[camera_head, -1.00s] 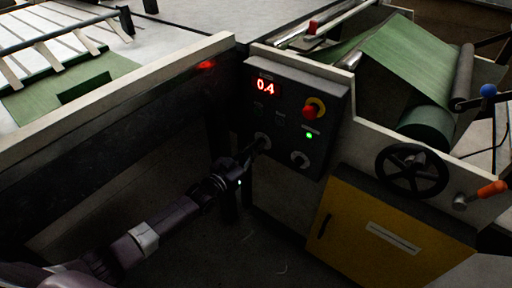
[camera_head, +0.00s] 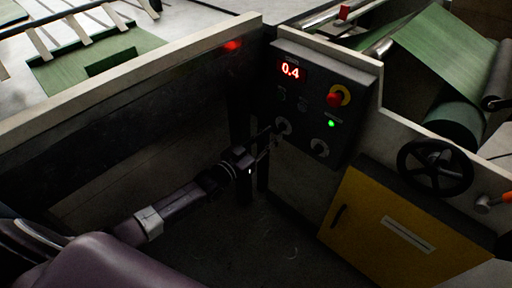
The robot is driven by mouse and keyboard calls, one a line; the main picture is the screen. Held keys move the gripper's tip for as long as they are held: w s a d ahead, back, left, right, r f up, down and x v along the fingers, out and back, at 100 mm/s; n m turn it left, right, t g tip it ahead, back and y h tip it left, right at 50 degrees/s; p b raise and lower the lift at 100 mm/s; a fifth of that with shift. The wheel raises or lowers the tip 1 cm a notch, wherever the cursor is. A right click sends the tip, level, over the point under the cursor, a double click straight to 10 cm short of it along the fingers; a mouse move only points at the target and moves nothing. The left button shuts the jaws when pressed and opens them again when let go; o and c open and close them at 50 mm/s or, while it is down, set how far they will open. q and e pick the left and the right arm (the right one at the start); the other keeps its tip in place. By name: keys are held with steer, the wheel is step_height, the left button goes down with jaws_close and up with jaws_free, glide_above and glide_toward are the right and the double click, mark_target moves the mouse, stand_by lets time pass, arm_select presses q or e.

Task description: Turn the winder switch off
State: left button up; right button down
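A dark control panel (camera_head: 318,108) stands in the upper middle, with a red display (camera_head: 290,71) reading 0.4. It carries a red stop button on a yellow ring (camera_head: 338,97), a lit green lamp (camera_head: 331,124) and two round pale-ringed switches low down, a left one (camera_head: 284,126) and a right one (camera_head: 319,147). I cannot read which is the winder switch. My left gripper (camera_head: 271,137) is at the left switch, its fingertips close beside it. Its fingers look apart, with nothing clearly between them; contact cannot be told. My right gripper is not in view.
A yellow cabinet door (camera_head: 392,237) is below the panel, with a black handwheel (camera_head: 435,168) at its right. A green web roll (camera_head: 455,125) runs at the upper right. A long pale-topped rail (camera_head: 130,74) borders the left side. Dark floor lies open below.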

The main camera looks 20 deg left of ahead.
arm_select(q)
steer(key=v, duration=0.8)
steer(key=shift+s, duration=0.3)
steer(key=shift+a, duration=0.15)
